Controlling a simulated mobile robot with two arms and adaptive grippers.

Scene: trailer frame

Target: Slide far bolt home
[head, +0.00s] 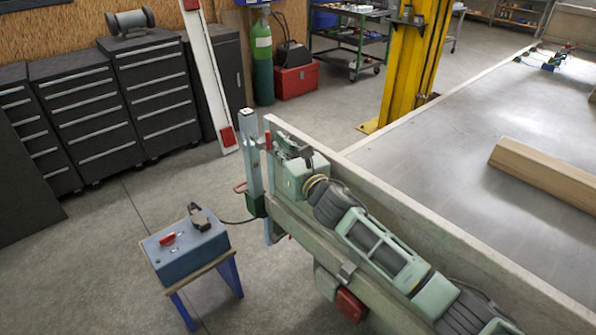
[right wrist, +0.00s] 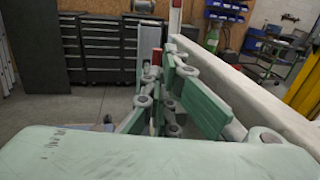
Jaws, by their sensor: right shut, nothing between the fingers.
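The trailer's side board (head: 400,225) runs from the lower right to a metal corner post (head: 252,165) at its far end. A small red piece (head: 268,141) stands upright beside the post; it also shows just past my fingers in the right wrist view (right wrist: 156,57). It may be the far bolt's handle, but I cannot tell; the bolt's rod is hidden. My right gripper (head: 280,150) is shut and empty, close to the post and the red piece. Whether they touch is unclear. My left gripper is out of view.
A blue box (head: 185,255) with a red switch sits on a small stool left of the post, with a cable running towards it. The trailer bed (head: 430,150) carries a wooden beam (head: 545,175). A yellow column (head: 410,60) stands behind.

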